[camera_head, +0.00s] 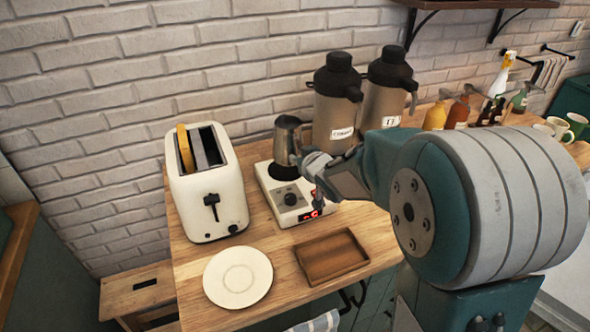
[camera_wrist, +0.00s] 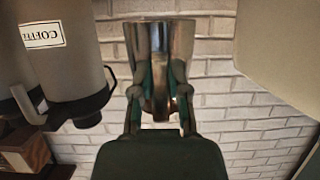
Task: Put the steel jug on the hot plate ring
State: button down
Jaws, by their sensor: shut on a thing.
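The steel jug (camera_head: 287,138) is upright at the dark ring (camera_head: 282,172) of the white hot plate (camera_head: 265,187). My gripper (camera_head: 300,160) reaches in from the right and is shut on the jug. The wrist view shows the jug (camera_wrist: 160,38) between the two fingers of my gripper (camera_wrist: 158,90). The jug's base is close over the ring; I cannot tell whether it touches. The hot plate has a dark knob and a red lit display on its front. My arm hides part of its right side.
A cream toaster (camera_head: 211,192) stands just left of the hot plate. Two coffee dispensers (camera_head: 336,105) stand behind and to the right. A white plate (camera_head: 238,277) and a wooden tray (camera_head: 331,257) lie in front. Bottles (camera_head: 458,112) and cups (camera_head: 557,125) stand far right.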

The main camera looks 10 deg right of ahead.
jog(key=shift+w+a+f, duration=0.35)
jog(key=shift+f, duration=0.3)
jog(key=shift+w+f, duration=0.1)
jog(key=shift+f, duration=1.4)
jog(key=shift+f, duration=0.1)
jog(key=c, duration=0.6)
grip_release()
